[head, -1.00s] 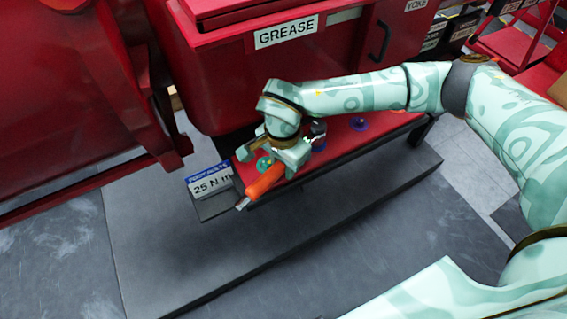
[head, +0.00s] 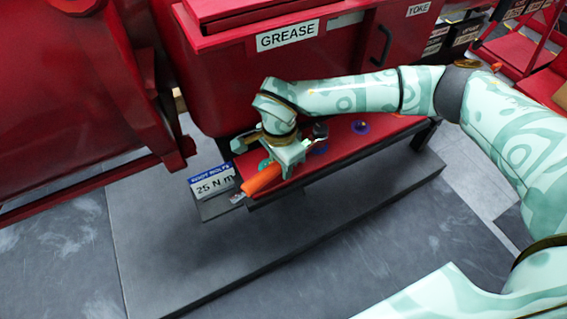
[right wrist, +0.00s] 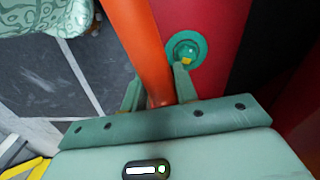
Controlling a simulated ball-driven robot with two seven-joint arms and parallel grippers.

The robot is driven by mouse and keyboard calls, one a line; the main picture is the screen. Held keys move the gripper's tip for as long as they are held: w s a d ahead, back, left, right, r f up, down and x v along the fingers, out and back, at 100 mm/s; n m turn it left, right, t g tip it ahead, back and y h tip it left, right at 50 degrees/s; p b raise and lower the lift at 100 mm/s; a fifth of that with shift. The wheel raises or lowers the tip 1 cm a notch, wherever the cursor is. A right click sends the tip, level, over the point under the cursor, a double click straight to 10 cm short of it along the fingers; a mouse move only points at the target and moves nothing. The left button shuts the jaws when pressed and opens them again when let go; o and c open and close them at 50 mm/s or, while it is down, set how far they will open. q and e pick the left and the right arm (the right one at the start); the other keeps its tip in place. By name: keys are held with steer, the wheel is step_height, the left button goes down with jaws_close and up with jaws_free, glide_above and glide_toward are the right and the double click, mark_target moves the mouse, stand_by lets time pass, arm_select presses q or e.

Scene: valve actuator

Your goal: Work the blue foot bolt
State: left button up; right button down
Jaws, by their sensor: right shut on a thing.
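A blue bolt (head: 360,127) stands on the red foot plate (head: 385,131). A second blue bolt (head: 320,149) shows partly beside my right gripper. My right gripper (head: 284,166) is shut on the orange handle of a tool (head: 261,180), low over the plate. In the right wrist view the orange handle (right wrist: 142,45) runs up from between the fingers. A green bolt (right wrist: 186,50) lies just right of it. A dark round knob (head: 320,130) shows behind the gripper; I cannot tell whether it is the tool's head or whether it touches a bolt. My left gripper is out of view.
A sign (head: 213,182) reading foot bolts, 25 N m stands at the plate's left end. The red grease box (head: 250,85) rises behind the plate. A large red body (head: 70,110) stands at left. A grey slab (head: 200,260) lies in front with clear room.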

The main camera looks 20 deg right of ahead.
mark_target(270, 161)
steer(key=shift+w+a+r+m+t, duration=0.15)
steer(key=shift+w+r+m, duration=0.15)
steer(key=shift+w, duration=0.3)
steer(key=shift+w+d+r+m+t, duration=0.15)
steer(key=shift+w+m, duration=0.15)
steer(key=shift+w, duration=0.25)
steer(key=shift+w+a+f, duration=0.5)
steer(key=shift+w+a, duration=0.1)
steer(key=shift+w, duration=0.25)
steer(key=shift+m, duration=0.3)
steer(key=shift+r, duration=0.15)
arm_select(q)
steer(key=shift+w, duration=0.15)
arm_select(e)
steer(key=shift+w, duration=0.1)
steer(key=shift+d, duration=0.1)
